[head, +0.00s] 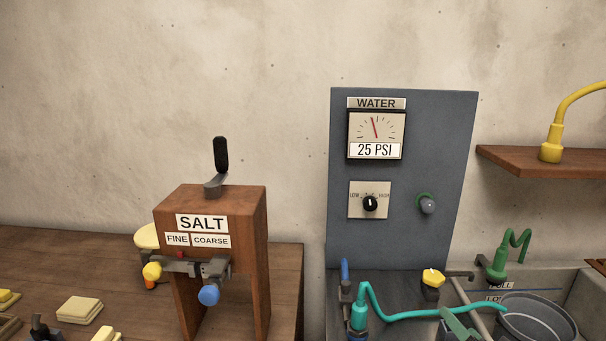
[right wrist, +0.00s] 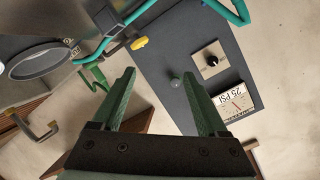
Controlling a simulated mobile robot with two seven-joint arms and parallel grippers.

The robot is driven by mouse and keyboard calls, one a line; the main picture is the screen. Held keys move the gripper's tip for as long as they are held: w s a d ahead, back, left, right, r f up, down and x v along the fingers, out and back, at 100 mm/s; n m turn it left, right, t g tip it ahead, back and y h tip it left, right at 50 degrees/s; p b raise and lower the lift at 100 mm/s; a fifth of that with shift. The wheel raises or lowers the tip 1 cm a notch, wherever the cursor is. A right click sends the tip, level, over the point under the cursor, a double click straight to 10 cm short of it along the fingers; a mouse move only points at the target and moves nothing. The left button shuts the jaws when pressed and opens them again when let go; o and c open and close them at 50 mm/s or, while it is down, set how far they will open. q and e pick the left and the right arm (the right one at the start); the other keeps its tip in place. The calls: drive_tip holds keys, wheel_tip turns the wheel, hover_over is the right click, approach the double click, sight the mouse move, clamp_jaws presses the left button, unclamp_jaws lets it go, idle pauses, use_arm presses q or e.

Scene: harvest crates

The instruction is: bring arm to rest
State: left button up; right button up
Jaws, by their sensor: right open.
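My right gripper (head: 459,325) shows only in part at the lower edge of the head view, as a green finger in front of the sink area. In the right wrist view its two green fingers (right wrist: 160,75) stand wide apart with nothing between them. That view is turned over, and the blue-grey water panel (right wrist: 165,65) lies beyond the fingers. The panel (head: 400,230) stands upright against the wall in the head view, with a gauge reading 25 PSI (head: 376,135) and a black knob (head: 370,203). My left gripper is not in view.
A teal hose (head: 420,313) runs to a grey pot (head: 535,318) by the sink. A yellow knob (head: 432,279) and a green coiled fitting (head: 497,265) are close by. A wooden salt mill (head: 255,240) stands left on a wooden counter (head: 285,280). A shelf (head: 540,171) juts out at right.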

drive_tip(key=f, duration=0.2)
drive_tip(key=s+a+f+n+g, duration=0.1)
drive_tip(key=s+f+g, duration=0.1)
drive_tip(key=f, duration=0.1)
drive_tip(key=shift+s+a+f+n, duration=0.25)
drive_tip(key=shift+a+f+n, duration=0.1)
drive_tip(key=shift+n, duration=0.05)
drive_tip(key=s+a+f+n+g, duration=0.4)
drive_tip(key=s+f, duration=0.3)
drive_tip(key=s, duration=0.4)
drive_tip(key=s+a+f+n+g, duration=0.1)
drive_tip(key=s+f+n+g, duration=0.5)
drive_tip(key=s, duration=0.5)
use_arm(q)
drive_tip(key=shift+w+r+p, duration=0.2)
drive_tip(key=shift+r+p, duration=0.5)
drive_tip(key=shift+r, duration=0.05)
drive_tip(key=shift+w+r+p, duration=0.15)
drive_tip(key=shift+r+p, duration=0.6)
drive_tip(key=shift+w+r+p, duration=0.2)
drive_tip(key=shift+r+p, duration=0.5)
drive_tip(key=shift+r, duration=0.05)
use_arm(e)
drive_tip(key=w+a+f+m+t+y, duration=0.2)
drive_tip(key=w+a+f+t, duration=0.2)
drive_tip(key=f+t, duration=0.2)
drive_tip(key=shift+w+a+f+y, duration=0.2)
drive_tip(key=shift+w+f+y, duration=0.1)
drive_tip(key=shift+f, duration=0.75)
